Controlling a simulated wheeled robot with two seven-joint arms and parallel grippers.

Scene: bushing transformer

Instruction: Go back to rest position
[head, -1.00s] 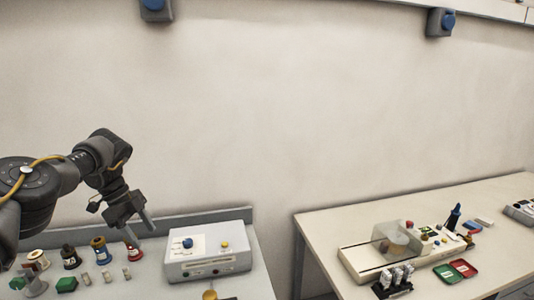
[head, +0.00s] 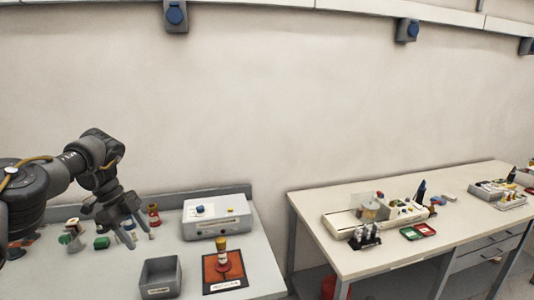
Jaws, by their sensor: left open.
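My left gripper (head: 136,237) is open and points down over the left part of the left table, with nothing seen between its fingers. Small spools and green parts stand behind and beside it; one red-based spool (head: 154,215) shows just to its right. A bushing-like piece with a yellow top (head: 222,252) stands upright on an orange mat with a dark border (head: 210,273), apart from the gripper. My right gripper is not in view.
A white box with knobs (head: 217,217) stands at the back of the left table. A grey open bin (head: 160,277) sits near the front. The right table (head: 380,272) holds a cream device (head: 350,222), red and green trays (head: 418,231) and other parts. A gap separates the tables.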

